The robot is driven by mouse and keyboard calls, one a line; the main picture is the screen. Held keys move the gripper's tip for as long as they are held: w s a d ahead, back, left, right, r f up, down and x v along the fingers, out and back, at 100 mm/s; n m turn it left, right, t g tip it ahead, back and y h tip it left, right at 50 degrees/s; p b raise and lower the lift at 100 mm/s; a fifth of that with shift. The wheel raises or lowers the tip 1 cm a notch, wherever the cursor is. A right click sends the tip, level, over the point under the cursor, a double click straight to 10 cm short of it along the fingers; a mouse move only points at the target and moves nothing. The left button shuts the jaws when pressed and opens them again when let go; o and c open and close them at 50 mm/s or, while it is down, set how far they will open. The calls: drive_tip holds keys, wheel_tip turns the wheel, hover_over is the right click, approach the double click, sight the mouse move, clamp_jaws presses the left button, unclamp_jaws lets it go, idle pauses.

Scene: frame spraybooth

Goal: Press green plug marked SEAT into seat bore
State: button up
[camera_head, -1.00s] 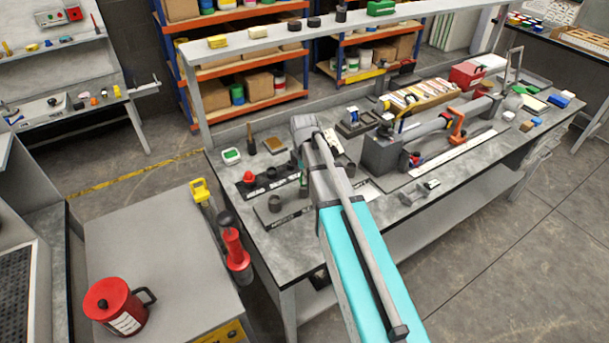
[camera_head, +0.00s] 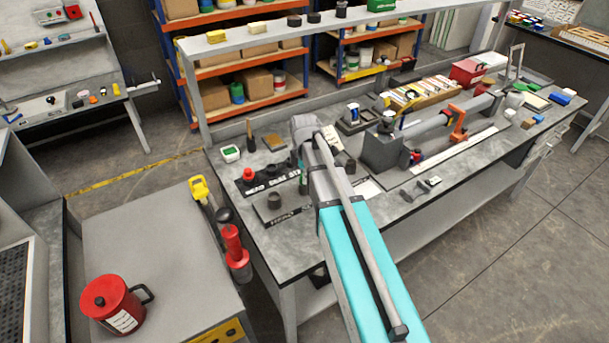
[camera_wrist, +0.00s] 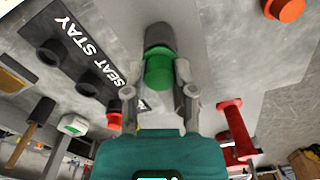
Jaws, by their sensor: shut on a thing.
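The green plug (camera_wrist: 158,73) sits between the two fingers of my gripper (camera_wrist: 157,88) in the wrist view, and the gripper is shut on it. A dark grey cylinder (camera_wrist: 160,37) adjoins the green at its far end; I cannot tell whether it is part of the plug. A dark plate marked SEAT STAY (camera_wrist: 92,58) lies to the left, with black round pieces and a red plug (camera_wrist: 115,120). In the head view, my arm hides most of the gripper; a sliver of green shows beside it. I cannot make out the seat bore.
A grey tube with an orange clamp (camera_head: 458,120) lies rightward. A red tool (camera_head: 233,245) stands near the bench's left edge.

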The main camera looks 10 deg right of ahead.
drive_tip(key=shift+f+b, duration=0.4)
drive_tip(key=o, duration=1)
drive_tip(key=shift+r, duration=0.15)
